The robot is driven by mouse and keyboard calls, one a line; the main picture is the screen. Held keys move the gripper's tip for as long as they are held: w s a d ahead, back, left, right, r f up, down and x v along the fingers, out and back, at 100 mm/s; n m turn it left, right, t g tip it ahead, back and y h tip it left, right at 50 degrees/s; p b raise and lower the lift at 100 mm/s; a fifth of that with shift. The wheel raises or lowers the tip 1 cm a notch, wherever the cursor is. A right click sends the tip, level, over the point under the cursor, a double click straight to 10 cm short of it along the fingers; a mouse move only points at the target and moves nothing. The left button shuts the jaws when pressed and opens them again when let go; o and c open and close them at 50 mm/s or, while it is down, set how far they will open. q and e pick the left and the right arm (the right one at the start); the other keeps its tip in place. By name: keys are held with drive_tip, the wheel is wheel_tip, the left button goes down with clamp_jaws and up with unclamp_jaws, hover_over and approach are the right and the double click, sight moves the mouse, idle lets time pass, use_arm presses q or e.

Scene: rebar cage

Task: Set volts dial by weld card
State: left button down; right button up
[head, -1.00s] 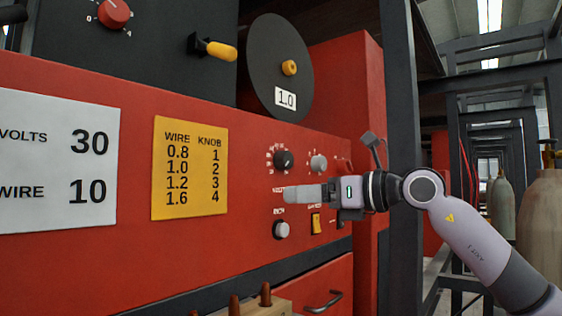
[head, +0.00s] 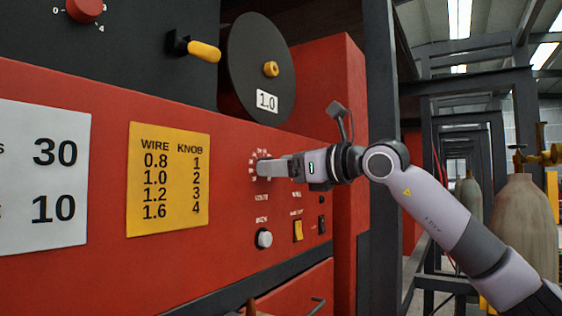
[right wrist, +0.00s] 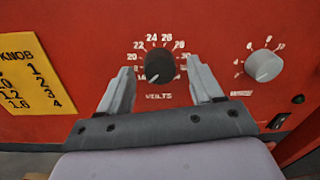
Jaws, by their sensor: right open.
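The black volts dial (right wrist: 159,66) is on the red panel in the right wrist view, with a ring of numbers above it and VOLTS printed below. Its exact pointer setting is hard to read. My right gripper (right wrist: 160,74) is open, one finger on each side of the dial; I cannot tell whether they touch it. In the head view my right gripper (head: 262,168) covers the dial. A white card (head: 42,180) shows 30 above 10, its words cut off at the left edge. My left gripper is not in view.
A yellow WIRE/KNOB card (head: 167,180) sits left of the dials. A grey wire knob (right wrist: 263,66) is right of the volts dial. A pale knob (head: 264,239) and yellow switch (head: 298,230) are below. A spool (head: 262,95) marked 1.0 is above.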

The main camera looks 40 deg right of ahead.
drive_tip(key=shift+w, duration=0.1)
drive_tip(key=c, duration=1.1)
drive_tip(key=shift+o, duration=0.2)
